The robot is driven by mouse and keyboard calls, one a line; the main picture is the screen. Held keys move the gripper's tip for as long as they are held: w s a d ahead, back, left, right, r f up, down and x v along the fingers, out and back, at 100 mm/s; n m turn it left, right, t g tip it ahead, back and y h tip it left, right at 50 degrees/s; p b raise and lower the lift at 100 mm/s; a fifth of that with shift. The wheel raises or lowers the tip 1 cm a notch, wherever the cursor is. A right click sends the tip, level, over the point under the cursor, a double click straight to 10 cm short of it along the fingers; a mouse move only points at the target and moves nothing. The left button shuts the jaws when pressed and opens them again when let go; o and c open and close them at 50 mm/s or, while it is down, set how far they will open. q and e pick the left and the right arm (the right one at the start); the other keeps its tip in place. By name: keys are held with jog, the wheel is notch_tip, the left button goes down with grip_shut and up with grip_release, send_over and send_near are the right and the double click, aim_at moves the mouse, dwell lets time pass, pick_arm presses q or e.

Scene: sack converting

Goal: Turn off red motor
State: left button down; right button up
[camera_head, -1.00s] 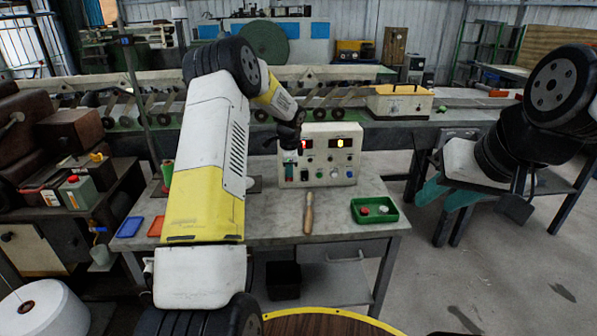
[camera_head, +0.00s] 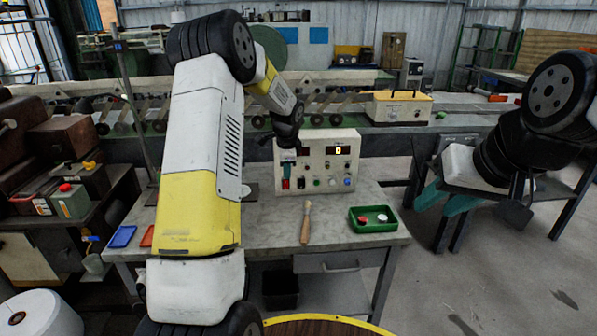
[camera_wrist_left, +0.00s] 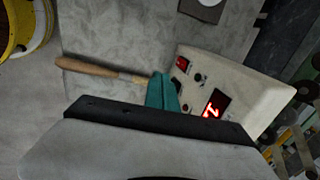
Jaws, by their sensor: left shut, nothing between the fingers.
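A cream control box (camera_head: 318,176) stands on the grey workbench. Its face has a yellow-lit display (camera_head: 338,150), several knobs and buttons, and a red switch (camera_head: 286,184) at lower left with a green one (camera_head: 301,183) beside it. The wrist view shows a red-lit display (camera_wrist_left: 215,104) and the red switch (camera_wrist_left: 182,63). My left gripper (camera_head: 288,166) is shut and empty, its teal fingers (camera_wrist_left: 163,90) in front of the box's left side, just above the red switch in the head view. Contact cannot be told. My right gripper (camera_head: 446,198) is open and empty, off the bench's right.
A wooden-handled brush (camera_head: 306,224) lies in front of the box. A green tray (camera_head: 374,226) with a red and a whitish round piece is at right. A blue tray (camera_head: 123,236) and an orange one (camera_head: 148,236) lie at left. A conveyor line runs behind.

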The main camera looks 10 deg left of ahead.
aim_at(286, 185)
pick_arm(q)
jog(key=shift+s+f, duration=0.1)
jog(key=shift+s, duration=0.05)
jog(key=x, duration=1)
jog(key=shift+f, duration=0.2)
jog(key=w, duration=0.2)
jog(key=shift+w+a, duration=0.25)
jog(key=shift+a, duration=0.15)
jog(key=shift+w+a, duration=0.2)
jog(key=shift+w, duration=0.5)
jog(key=shift+w+f, duration=0.15)
jog(key=shift+w, duration=0.05)
